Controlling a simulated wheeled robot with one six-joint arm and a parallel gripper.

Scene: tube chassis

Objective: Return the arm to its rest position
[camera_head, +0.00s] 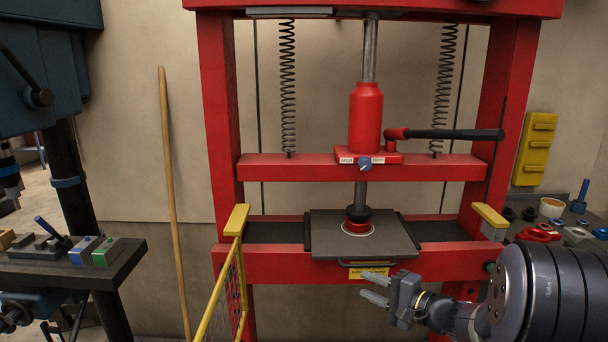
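My gripper (376,287) is at the lower right, in front of the red press frame and just below its dark bed plate. Its two light grey fingers point left and are spread apart, with nothing between them. My arm's thick dark wrist section fills the lower right corner. The rest of the arm is out of view.
A red hydraulic press (366,118) stands ahead, its ram down on a red and black part (357,222) on the bed plate (325,238). A yellow mesh guard (222,298) stands left of my gripper. A drill press table (115,265) is far left, a cluttered bench (570,232) right.

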